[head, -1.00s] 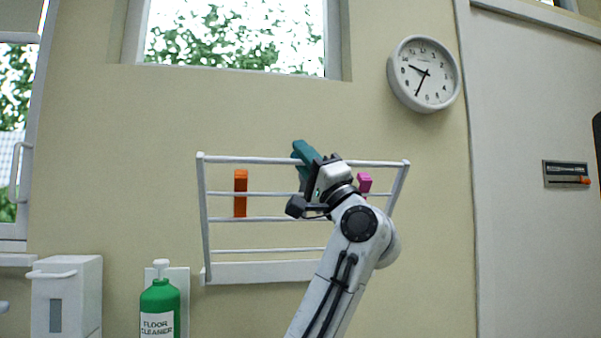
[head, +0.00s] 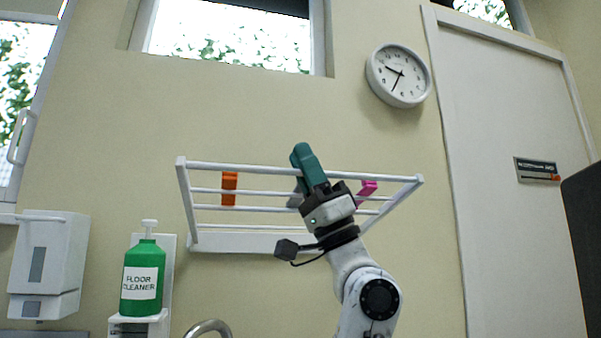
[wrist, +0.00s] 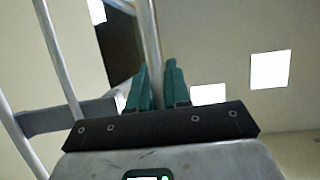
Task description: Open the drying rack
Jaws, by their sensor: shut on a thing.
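The white drying rack (head: 240,169) is on the wall, tilted out from it, with its front rail toward me and its lower edge at the wall. My gripper (head: 305,160) has teal fingers and is at the front rail, a little right of its middle. In the wrist view the rail (wrist: 150,45) runs between the two teal fingers (wrist: 157,85), and they are shut on it. An orange peg (head: 229,188) and a pink peg (head: 367,189) hang on the rack's bars, left and right of my gripper.
A green floor cleaner bottle (head: 142,278) stands on a wall bracket at lower left, beside a white dispenser (head: 48,265). A metal tap (head: 208,327) shows at the bottom. A clock (head: 399,76) hangs above right, near a door (head: 505,180). A dark panel (head: 585,235) is at the right edge.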

